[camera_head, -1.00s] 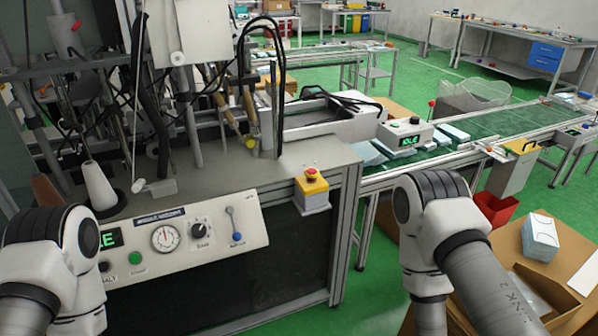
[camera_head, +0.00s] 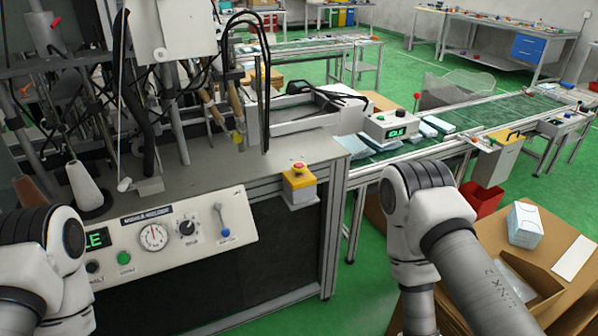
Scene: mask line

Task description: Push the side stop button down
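The side stop button is a red mushroom button (camera_head: 299,167) on a yellow box (camera_head: 299,181), fixed at the right front corner of the machine's bench. Its red cap stands above the yellow top. My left arm shows at the lower left, in front of the control panel, and my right arm shows at the lower centre right, right of and below the button. Both grippers are outside the picture. Nothing touches the button.
The control panel (camera_head: 200,260) with a dial, knob and lever fronts the bench (camera_head: 225,178). An open carton (camera_head: 535,285) and a red bin (camera_head: 484,200) stand at right.

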